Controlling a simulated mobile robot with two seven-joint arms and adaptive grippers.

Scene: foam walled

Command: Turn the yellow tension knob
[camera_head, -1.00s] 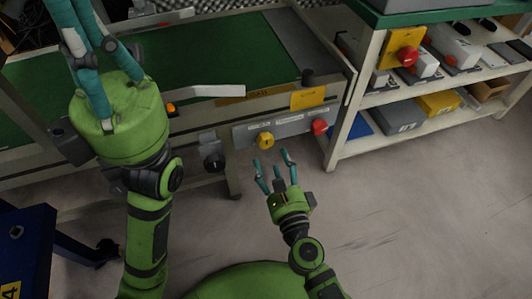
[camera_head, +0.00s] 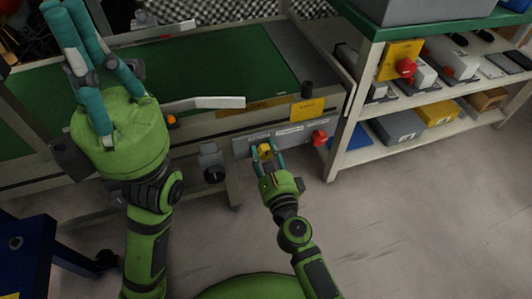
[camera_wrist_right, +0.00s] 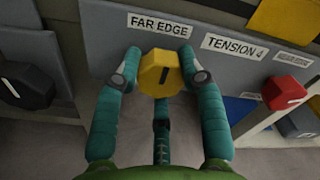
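The yellow knob (camera_wrist_right: 160,73) sits on a grey panel (camera_wrist_right: 105,40) under a label reading FAR EDGE; it also shows in the head view (camera_head: 265,149). A label reading TENSION 4 (camera_wrist_right: 234,46) is to its right. My right gripper (camera_head: 266,155) is at the knob. In the right wrist view its fingers (camera_wrist_right: 160,66) stand one on each side of the knob, with narrow gaps, and a third finger is below it. The fingers do not look closed on it. My left gripper (camera_head: 63,8) is raised at the upper left, fingers apart and empty.
A red knob (camera_wrist_right: 284,93) is on the panel to the right. A black knob (camera_wrist_right: 25,84) is on the left. A shelf rack (camera_head: 370,100) with boxes and a red button (camera_head: 406,68) stands right. Free floor (camera_head: 400,220) lies in front.

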